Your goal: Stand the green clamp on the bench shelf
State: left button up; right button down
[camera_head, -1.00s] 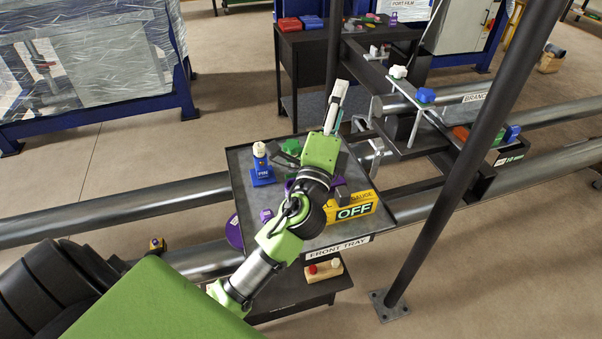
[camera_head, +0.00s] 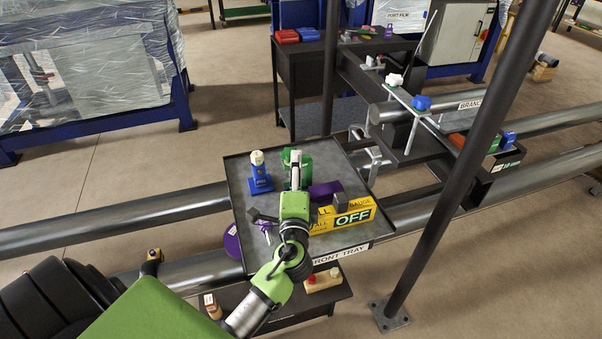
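My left gripper (camera_head: 295,158) is over the front tray (camera_head: 240,190), with its pale fingers pointing away from me. A green object (camera_head: 306,172), which looks like the green clamp, is at the fingers, near the tray's back edge. The fingers and wrist hide part of it, and I cannot tell whether they grip it. The dark bench (camera_head: 300,72) stands at the back, with a low shelf (camera_head: 311,115) beneath its top. My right gripper is not in view.
A dark post (camera_head: 455,165) rises on the right. Red and blue items (camera_head: 287,36) sit on the bench top.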

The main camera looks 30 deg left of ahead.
pick_arm(q)
jog(key=p+x, duration=0.1)
jog(key=x, duration=0.4)
jog(key=shift+w+a, duration=0.2)
jog(key=shift+w, duration=0.05)
jog(key=c, duration=1.5)
jog(key=shift+r, duration=0.15)
grip_shut()
